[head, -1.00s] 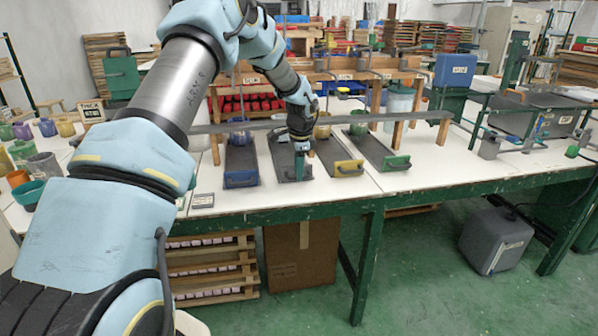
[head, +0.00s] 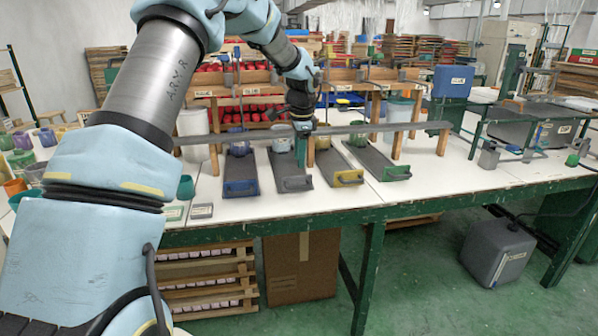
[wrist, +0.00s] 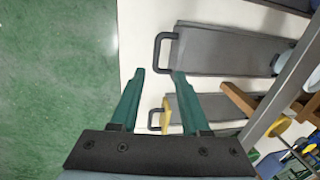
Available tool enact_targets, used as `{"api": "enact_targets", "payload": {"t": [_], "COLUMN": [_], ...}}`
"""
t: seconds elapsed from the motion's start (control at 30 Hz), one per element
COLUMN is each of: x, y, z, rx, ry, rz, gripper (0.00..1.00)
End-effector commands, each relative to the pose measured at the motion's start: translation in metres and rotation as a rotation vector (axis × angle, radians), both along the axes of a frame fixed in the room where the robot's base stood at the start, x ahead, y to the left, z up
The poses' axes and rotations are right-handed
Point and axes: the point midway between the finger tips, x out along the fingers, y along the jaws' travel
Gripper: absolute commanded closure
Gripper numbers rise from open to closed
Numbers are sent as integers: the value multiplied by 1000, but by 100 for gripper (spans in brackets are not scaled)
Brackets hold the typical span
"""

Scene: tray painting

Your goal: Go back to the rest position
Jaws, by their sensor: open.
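My gripper (head: 302,140) hangs above the tray with the grey handle (head: 291,172), near the long rail. In the wrist view my gripper (wrist: 158,73) shows two green fingers spread apart with nothing between them. A tray with a dark handle (wrist: 225,50) lies beyond the fingertips, and a yellow-ended tray (wrist: 205,106) lies partly behind the right finger. My arm runs from the lower left up across the head view and down to the gripper.
Blue-ended (head: 240,172), yellow-ended (head: 340,165) and green-ended (head: 378,157) trays lie on the white table (head: 430,170). A long grey rail (head: 400,127) crosses above them. Several cups stand at the left. A grey canister (head: 498,252) stands on the green floor.

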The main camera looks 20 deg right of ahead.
Motion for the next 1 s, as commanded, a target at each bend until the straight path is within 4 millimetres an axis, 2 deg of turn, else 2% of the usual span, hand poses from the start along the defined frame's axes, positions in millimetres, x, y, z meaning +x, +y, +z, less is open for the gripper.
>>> {"api": "enact_targets", "payload": {"t": [0.2,0.6,0.7,0.77,0.87,0.97,1.0], "x": [-3,-3,-4,-7,-19,-42,-54], "y": [0,0,7,20,59,115,139], "z": [15,16,18,20,25,29,30], "rx": [0,0,-2,-6,-23,-51,-65], "ry": [0,1,1,5,12,23,28], "rz": [-1,-1,21,62,200,410,508], "gripper": [54,54,54,54,54,54,54]}}
